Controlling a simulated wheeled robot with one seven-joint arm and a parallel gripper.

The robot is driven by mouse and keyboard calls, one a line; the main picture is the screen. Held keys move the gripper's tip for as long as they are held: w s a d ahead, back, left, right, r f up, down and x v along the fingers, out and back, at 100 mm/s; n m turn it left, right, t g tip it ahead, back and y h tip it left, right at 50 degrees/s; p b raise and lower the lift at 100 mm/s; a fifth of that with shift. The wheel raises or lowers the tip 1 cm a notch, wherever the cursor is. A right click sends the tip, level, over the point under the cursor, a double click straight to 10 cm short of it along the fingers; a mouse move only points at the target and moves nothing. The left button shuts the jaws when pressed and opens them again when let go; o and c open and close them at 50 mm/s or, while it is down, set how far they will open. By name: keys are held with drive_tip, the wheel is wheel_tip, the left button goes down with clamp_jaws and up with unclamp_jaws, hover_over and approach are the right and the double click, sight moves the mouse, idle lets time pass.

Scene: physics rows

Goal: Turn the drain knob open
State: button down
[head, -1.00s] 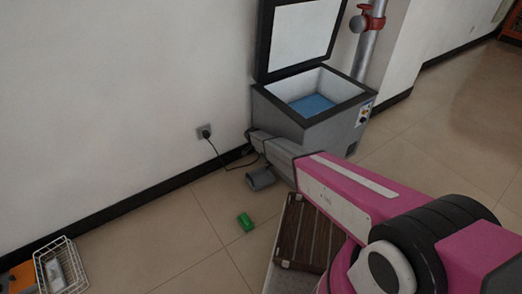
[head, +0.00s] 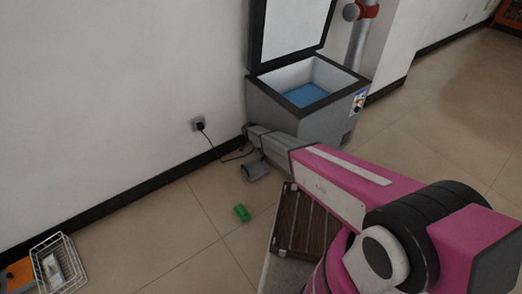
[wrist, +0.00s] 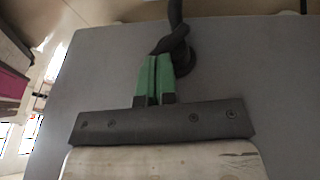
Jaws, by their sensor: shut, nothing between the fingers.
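The chest freezer (head: 318,125) stands by the wall with its lid up. Its grey side panel (wrist: 100,60) fills most of the wrist view. A dark round fitting (wrist: 186,58) with a dark, bent cord-like piece above it shows in front of that panel. I cannot tell for sure whether the fitting is the drain knob. My gripper (wrist: 154,62) has green fingertips pressed together with nothing between them. In the picture the tips are just left of the fitting and overlap its edge; contact is unclear. In the head view my arm reaches the freezer's left side, and the fingertips cannot be made out.
A black cable runs from the wall socket (head: 198,125) towards the freezer. A grey cylinder (head: 256,170) and a green block (head: 241,212) are on the floor nearby. A brown slatted case (head: 302,225) lies below my arm. A wire basket (head: 58,263) is at lower left.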

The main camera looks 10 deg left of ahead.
drive_tip(key=shift+s+d+t+y, duration=0.3)
drive_tip(key=shift+t+y, duration=0.2)
drive_tip(key=shift+y, duration=0.1)
drive_tip(key=t+y, duration=0.1)
drive_tip(key=s+d+f+m+t+y, duration=0.1)
drive_tip(key=t+y, duration=0.1)
drive_tip(key=d+t+y, duration=0.1)
drive_tip(key=y, duration=0.1)
drive_tip(key=shift+s+f+t, duration=0.15)
drive_tip(key=shift+s+t, duration=0.15)
drive_tip(key=shift+s+d+f, duration=0.1)
drive_tip(key=shift+f, duration=0.1)
idle(0.6)
idle(0.5)
